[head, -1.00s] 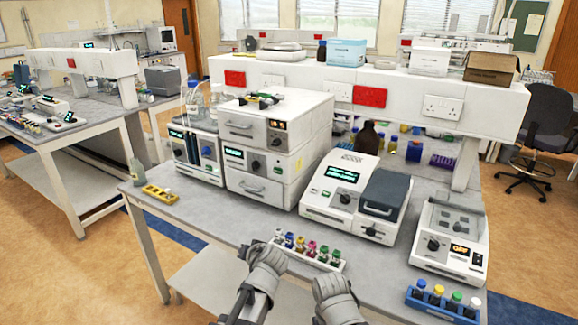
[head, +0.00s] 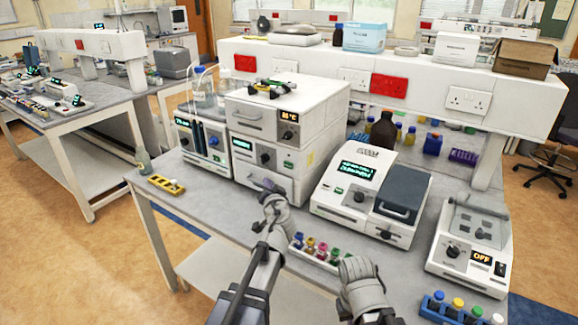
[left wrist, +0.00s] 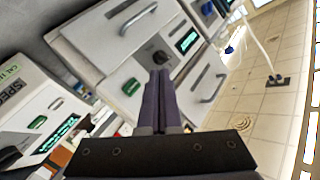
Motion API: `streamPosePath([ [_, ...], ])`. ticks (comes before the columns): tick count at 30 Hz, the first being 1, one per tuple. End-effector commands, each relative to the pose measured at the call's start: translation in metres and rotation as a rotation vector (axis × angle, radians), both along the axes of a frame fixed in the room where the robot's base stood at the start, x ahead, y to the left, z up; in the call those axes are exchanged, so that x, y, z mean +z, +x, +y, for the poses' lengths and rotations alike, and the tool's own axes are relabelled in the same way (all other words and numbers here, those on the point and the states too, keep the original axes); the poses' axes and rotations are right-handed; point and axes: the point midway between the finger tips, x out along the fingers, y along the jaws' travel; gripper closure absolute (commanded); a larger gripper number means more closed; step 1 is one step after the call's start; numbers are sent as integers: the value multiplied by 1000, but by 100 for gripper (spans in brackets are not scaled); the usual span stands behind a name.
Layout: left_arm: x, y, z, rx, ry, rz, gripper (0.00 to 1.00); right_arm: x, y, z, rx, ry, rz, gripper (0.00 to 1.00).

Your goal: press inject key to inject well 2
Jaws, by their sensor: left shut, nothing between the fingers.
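The white stack of instrument modules (head: 285,125) stands on the bench, with a display and a dark knob on its middle module. In the left wrist view the stack (left wrist: 95,40) is tilted, with handles, a dark knob (left wrist: 158,57), a lit display (left wrist: 188,40) and a small green key (left wrist: 131,87). I cannot read which key is inject. My left gripper (head: 268,186) is shut and empty in front of the lowest module; its purple fingers (left wrist: 161,72) point at the stack. Contact cannot be told. My right gripper (head: 358,268) is over the bench's front edge, fingers hidden.
A rack of coloured vials (head: 318,250) sits between my grippers. A spectrophotometer (head: 345,195) stands right of the stack, a pump unit (head: 203,140) left, and a yellow rack (head: 165,184) at the left bench edge. A blue vial rack (head: 440,308) is at front right.

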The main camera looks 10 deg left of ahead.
Motion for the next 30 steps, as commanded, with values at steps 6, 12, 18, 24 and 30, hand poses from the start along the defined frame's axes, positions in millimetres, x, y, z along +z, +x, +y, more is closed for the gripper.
streamPosePath([
  [6, 0, 3, -1, 1, 0, 1, 100, 0, 0, 0, 0, 0, 0, 100],
  [12, 0, 16, -5, -1, 0, 0, 100, 0, 0, 0, 0, 0, 0, 100],
  [18, 0, 38, -14, 0, 0, 2, 100, 0, 0, 0, 0, 0, 0, 100],
  [24, 0, 65, -23, 0, 1, 1, 100, 0, 0, 0, 0, 0, 0, 100],
  [30, 0, 81, -29, 0, -1, 1, 100, 0, 0, 0, 0, 0, 0, 100],
])
